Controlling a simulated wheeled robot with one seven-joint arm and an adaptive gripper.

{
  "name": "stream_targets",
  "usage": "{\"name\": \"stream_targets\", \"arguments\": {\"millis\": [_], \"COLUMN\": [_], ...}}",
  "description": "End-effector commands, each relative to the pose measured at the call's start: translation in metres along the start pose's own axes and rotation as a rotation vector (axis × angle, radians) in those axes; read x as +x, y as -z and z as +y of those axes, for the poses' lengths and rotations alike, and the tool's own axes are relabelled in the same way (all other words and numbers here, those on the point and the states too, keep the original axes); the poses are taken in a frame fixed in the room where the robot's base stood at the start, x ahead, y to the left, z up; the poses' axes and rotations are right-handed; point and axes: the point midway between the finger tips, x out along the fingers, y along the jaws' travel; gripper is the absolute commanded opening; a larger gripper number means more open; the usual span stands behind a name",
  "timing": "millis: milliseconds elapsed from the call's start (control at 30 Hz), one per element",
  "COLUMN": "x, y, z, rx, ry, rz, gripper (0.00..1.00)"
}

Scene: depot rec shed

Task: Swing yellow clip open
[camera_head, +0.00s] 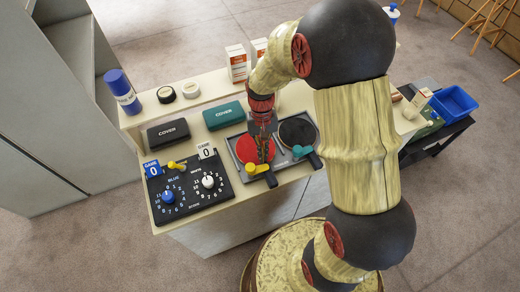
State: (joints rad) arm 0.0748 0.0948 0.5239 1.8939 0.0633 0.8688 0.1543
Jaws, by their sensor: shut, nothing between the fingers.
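A yellow clip (256,169) lies over the handle end of the red paddle (247,150) at the front edge of a grey paddle tray (277,158). It is too small to tell how far it is swung. A teal clip (302,151) sits likewise at the handle of the black paddle (298,132) to the right. My gripper (262,158) points down over the red paddle, just behind the yellow clip, with its fingers shut and empty. It hides part of the red paddle. I cannot tell whether the fingertips touch the clip.
Left of the tray is a black dial board (190,187) with blue and white knobs and a yellow lever (177,165). Black (168,134) and teal (224,115) cover cases lie behind. A blue can (122,91) and small boxes (237,63) stand on the raised back shelf.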

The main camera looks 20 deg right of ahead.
Motion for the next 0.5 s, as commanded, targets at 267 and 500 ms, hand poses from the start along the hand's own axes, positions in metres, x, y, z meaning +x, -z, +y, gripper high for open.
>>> {"name": "stream_targets", "arguments": {"millis": [267, 500], "x": [0.0017, 0.0015], "y": [-0.0032, -0.0028], "z": [0.0024, 0.0020], "rx": [0.055, 0.054], "ry": [0.014, 0.013], "rz": [-0.002, -0.002], "gripper": [0.00, 0.00]}}
